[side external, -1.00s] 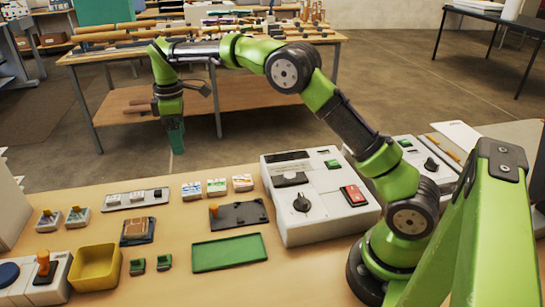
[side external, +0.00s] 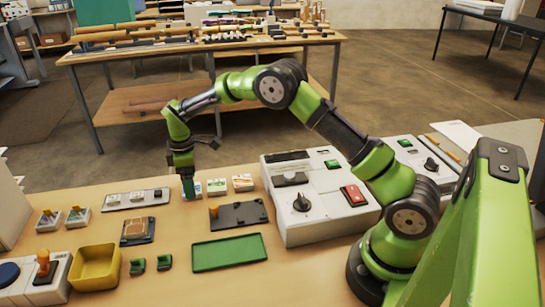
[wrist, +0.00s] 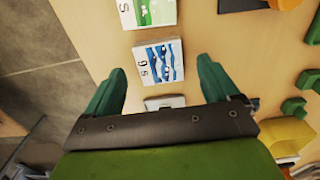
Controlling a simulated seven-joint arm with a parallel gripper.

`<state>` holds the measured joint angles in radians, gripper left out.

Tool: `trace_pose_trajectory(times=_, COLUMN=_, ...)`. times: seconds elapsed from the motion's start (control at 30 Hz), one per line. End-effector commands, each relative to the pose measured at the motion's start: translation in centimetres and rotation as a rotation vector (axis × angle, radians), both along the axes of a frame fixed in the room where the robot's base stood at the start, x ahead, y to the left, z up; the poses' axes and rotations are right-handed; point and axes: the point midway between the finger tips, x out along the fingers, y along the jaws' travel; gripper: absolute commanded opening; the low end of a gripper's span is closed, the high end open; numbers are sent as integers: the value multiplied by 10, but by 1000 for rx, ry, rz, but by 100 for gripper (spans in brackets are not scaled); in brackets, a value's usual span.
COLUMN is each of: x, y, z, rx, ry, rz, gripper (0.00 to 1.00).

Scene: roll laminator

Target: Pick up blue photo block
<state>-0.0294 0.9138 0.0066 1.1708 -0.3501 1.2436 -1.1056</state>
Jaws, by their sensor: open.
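The blue photo block (wrist: 158,62) is a small white block with a blue picture and the mark "95" on its top. In the wrist view it lies between and just ahead of the tips of my open, empty gripper (wrist: 161,66), with wood showing on both sides. In the side view my gripper (side external: 188,190) points down at the left end of a row of three photo blocks and partly hides the blue one (side external: 198,189). I cannot tell how high the fingertips are above the table. A green photo block (wrist: 148,12) lies beyond the blue one.
The green block (side external: 216,187) and a third photo block (side external: 242,183) stand to the right in the side view. A grey strip holder (side external: 136,199) is left of the row. A dark plate (side external: 240,215), green tray (side external: 229,252) and laminator (side external: 322,215) are nearby.

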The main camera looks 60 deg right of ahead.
Motion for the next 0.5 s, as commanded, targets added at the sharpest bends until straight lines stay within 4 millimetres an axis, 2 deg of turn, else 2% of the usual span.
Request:
trace_pose_trajectory(times=0.13, x=0, y=0, z=-18, rx=0, ry=1, rz=-2, gripper=88)
trace_pose_trajectory(times=0.4, x=0, y=0, z=-22, rx=0, ry=-1, rz=-1, gripper=88)
trace_pose_trajectory(times=0.5, x=0, y=0, z=-21, rx=0, ry=-1, rz=-1, gripper=74)
